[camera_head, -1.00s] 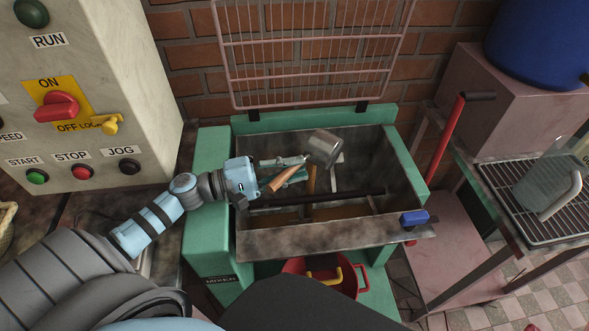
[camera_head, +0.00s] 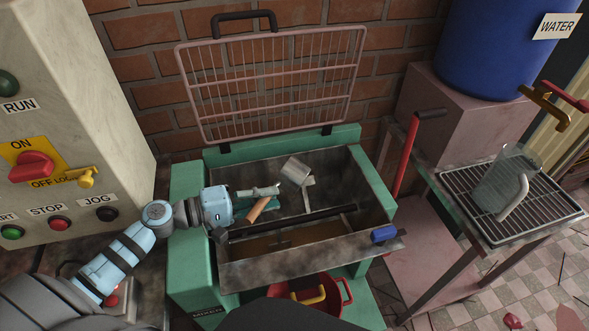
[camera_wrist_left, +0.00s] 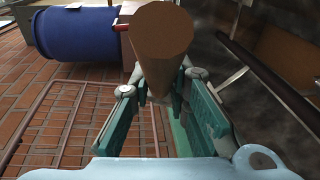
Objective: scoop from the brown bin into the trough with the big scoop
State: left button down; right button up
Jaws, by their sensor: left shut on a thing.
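My left gripper (camera_head: 266,192) is over the trough's left part, shut on the big scoop's brown handle (camera_head: 258,210). The scoop's grey metal cup (camera_head: 296,171) is over the back middle of the trough and looks tilted. Its contents cannot be made out. The trough (camera_head: 240,274) is a dark metal tub in a green frame, with brown material (camera_head: 270,245) low inside. In the left wrist view the handle (camera_wrist_left: 162,45) is between the two teal fingers (camera_wrist_left: 164,85), and the cup is not clear. The brown bin and my right gripper are not seen.
A dark bar (camera_head: 300,219) crosses the trough. A raised wire guard (camera_head: 275,85) stands behind it. A control box (camera_head: 75,110) is at left. A red-handled lever (camera_head: 405,155), a rack with a clear jug (camera_head: 505,180) and a blue water barrel (camera_head: 495,45) are at right. A red pot (camera_head: 338,306) is below.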

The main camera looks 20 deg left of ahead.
pick_arm(q)
notch_tip(320, 180, up, 4)
jog(key=m+g+y+p, duration=0.1)
jog(key=m+y+p, duration=0.1)
jog(key=p, duration=0.5)
jog(key=m+y+p, duration=0.2)
jog(key=y+p, duration=0.1)
jog(key=p, duration=0.5)
jog(key=shift+d+m+g+y, duration=0.15)
jog(key=shift+m+g+y, duration=0.25)
jog(key=shift+f+m+y+b, duration=0.3)
jog(key=shift+f+y+b, duration=0.15)
jog(key=shift+b, duration=0.35)
jog(key=shift+r+m+y, duration=0.25)
jog(key=shift+m+y, duration=0.45)
jog(key=shift+y, duration=0.85)
